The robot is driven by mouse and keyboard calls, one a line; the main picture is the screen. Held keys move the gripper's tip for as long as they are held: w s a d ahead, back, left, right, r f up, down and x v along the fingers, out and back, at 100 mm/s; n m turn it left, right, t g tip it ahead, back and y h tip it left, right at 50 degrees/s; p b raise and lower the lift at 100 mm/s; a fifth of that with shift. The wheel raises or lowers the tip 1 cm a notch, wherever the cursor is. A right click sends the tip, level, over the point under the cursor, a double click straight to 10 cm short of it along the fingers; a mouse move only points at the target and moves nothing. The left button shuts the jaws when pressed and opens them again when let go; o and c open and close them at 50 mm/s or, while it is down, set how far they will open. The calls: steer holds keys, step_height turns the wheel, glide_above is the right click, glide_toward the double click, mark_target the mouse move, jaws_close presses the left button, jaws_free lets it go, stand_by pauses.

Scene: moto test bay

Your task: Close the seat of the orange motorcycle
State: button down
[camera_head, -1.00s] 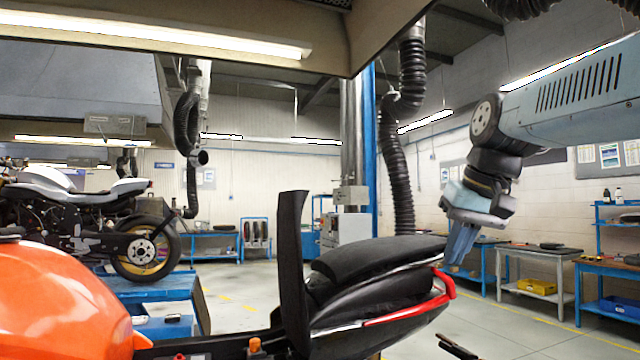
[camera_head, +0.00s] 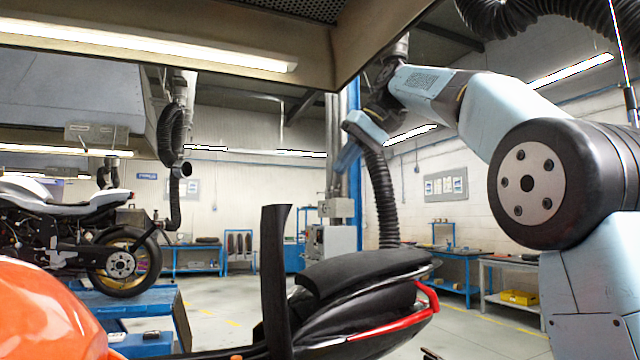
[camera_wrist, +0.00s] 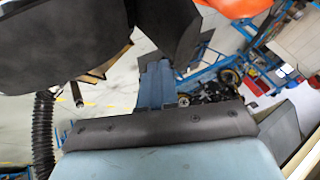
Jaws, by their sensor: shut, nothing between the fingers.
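The orange motorcycle (camera_head: 45,310) stands in the foreground of the head view, with its orange tank at lower left. Its seat (camera_head: 275,280) is a black slab standing nearly upright, in front of the black rear hump and tail (camera_head: 365,275). My gripper (camera_head: 345,160) is above the tail, to the right of the seat's top edge in the picture, and appears clear of it. In the wrist view, my gripper's blue fingers (camera_wrist: 155,85) are together and empty. A dark slab, apparently the seat (camera_wrist: 165,25), is beyond their tips. The seat's hinge is not clearly visible.
A beige overhead hood (camera_head: 310,60) hangs above the bike. Black exhaust hoses (camera_head: 380,200) hang behind my gripper. Another motorcycle (camera_head: 90,235) stands on a blue lift at left. Workbenches (camera_head: 455,270) line the back wall. Open floor lies behind the bike.

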steer(key=a+f, duration=0.7)
steer(key=a, duration=0.2)
steer(key=shift+s+f, duration=0.3)
steer(key=shift+a, duration=0.1)
